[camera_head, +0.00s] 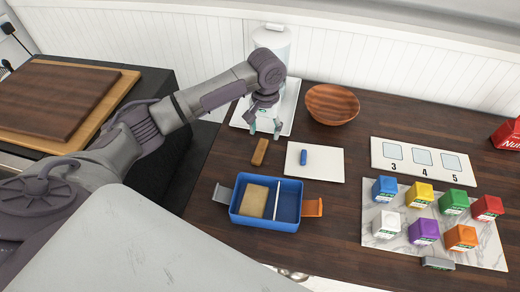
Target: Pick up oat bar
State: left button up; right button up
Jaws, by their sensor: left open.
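The oat bar (260,152), a small brown block, lies on the dark wooden counter, to the left of a white board. My left gripper (264,130) points down just behind the bar, over the front part of a white tray (292,101). Its fingers are apart with nothing seen between them. The gripper appears apart from the bar; its exact height is hard to tell. My right gripper is out of view.
A blue lunchbox (268,225) with a divider and a tan slab stands in front of the bar. The white board (326,174) holds a small blue item (303,157). A wooden bowl (331,103) stands behind; several coloured cubes sit on a marble tray (480,250) at right.

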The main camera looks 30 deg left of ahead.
aim_at(262, 144)
pick_arm(q)
jog(key=shift+a+f+p, duration=0.1)
jog(key=shift+f+p, duration=0.25)
jog(key=shift+f, duration=0.3)
jog(key=f, duration=0.1)
jog(key=f+p, duration=0.1)
jog(key=f, duration=0.1)
jog(key=shift+s+a+f, duration=0.2)
jog(key=shift+s, duration=0.1)
jog(key=shift+w+f, duration=0.1)
jog(key=shift+f, duration=0.4)
jog(key=c, duration=1.1)
